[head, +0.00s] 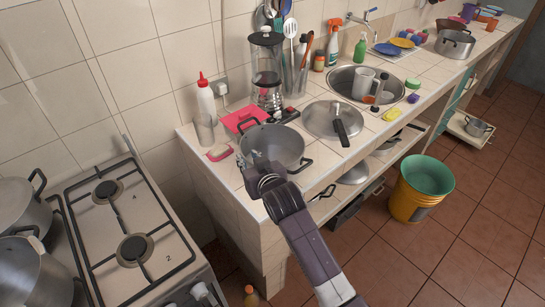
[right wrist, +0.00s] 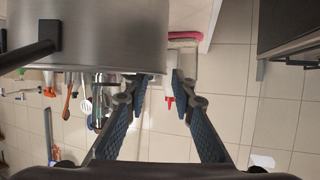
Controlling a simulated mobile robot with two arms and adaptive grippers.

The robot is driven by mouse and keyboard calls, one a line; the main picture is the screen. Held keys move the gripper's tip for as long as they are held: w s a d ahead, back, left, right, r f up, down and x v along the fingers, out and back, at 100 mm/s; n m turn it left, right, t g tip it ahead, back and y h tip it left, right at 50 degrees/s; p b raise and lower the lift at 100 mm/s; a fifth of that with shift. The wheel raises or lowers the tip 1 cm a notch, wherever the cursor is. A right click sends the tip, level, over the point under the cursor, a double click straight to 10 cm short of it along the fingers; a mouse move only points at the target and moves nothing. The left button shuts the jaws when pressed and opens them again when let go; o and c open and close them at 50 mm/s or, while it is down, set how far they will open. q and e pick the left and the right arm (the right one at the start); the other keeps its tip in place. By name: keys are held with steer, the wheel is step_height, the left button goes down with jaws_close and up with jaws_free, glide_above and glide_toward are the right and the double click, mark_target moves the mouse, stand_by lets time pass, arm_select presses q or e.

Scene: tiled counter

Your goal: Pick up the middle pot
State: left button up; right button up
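The middle pot (head: 280,145) is a grey metal pot with black handles. It stands open and upright near the counter's left front corner. My right gripper (head: 260,173) is at the pot's near left side. In the right wrist view the pot wall (right wrist: 110,35) fills the upper left, with a black handle at the left edge. The right gripper (right wrist: 159,88) is open there, its fingertips apart on either side of the pot's edge in the picture. I cannot tell whether they touch it. My left gripper is not in view.
A white bottle (head: 206,98) and blender (head: 267,75) stand behind. The stove (head: 150,190) with more pots is left. A sink (head: 345,82) is farther right. A bucket (head: 408,200) stands below.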

mark_target(243, 155)
steer(key=shift+a+p+x, duration=0.2)
steer(key=shift+p+x, duration=0.25)
steer(key=shift+x, duration=1.65)
steer(key=shift+s, duration=0.1)
jaws_close()
steer(key=shift+f, duration=0.1)
